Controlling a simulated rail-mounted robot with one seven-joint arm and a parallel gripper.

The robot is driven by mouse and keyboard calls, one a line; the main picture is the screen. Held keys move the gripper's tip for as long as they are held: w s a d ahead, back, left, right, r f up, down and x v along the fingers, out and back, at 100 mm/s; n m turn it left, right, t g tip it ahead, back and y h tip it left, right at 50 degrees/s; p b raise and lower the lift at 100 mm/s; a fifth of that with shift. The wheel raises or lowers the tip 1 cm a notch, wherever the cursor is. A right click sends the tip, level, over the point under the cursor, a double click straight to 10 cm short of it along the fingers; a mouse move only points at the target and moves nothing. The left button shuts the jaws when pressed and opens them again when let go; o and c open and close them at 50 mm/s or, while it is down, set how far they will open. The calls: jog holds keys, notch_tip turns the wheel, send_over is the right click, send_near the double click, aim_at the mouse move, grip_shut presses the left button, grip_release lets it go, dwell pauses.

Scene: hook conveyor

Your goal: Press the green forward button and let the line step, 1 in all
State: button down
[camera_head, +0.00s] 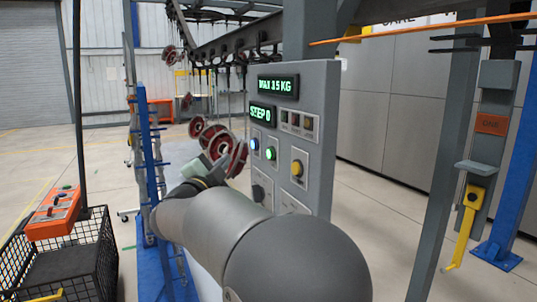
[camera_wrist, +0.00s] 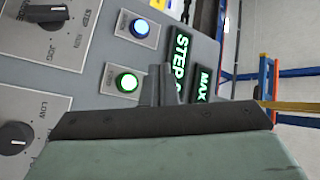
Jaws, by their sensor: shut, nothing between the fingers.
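The grey control panel (camera_head: 318,130) carries a lit green button (camera_head: 270,153) with a lit blue button (camera_head: 254,144) to its upper left. In the wrist view the green button (camera_wrist: 127,82) glows in a square plate, and the blue button (camera_wrist: 139,27) is above it. My gripper (camera_wrist: 161,75) is shut and empty, its fingertips just right of the green button in that view and overlapping the end of the STEP display. In the head view my gripper (camera_head: 218,146) is left of the panel, partly hidden by my arm. Contact with the panel cannot be made out.
The step display (camera_head: 262,113) reads "STEP 0" below a "MAX 3.5 KG" display (camera_head: 278,86). A yellow knob (camera_head: 297,168) is right of the green button. Red wheels (camera_head: 236,158) hang close behind my gripper. A black wire basket (camera_head: 95,250) with an orange box stands at left.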

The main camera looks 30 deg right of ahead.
aim_at(270, 154)
jog(key=shift+d, duration=0.1)
jog(key=d+b, duration=0.1)
jog(key=d, duration=0.7)
jog(key=shift+s+d, duration=0.2)
jog(key=shift+d, duration=0.1)
jog(key=shift+d, duration=0.1)
dwell(1.8)
jog(key=shift+d+b, duration=0.3)
jog(key=shift+b, duration=0.1)
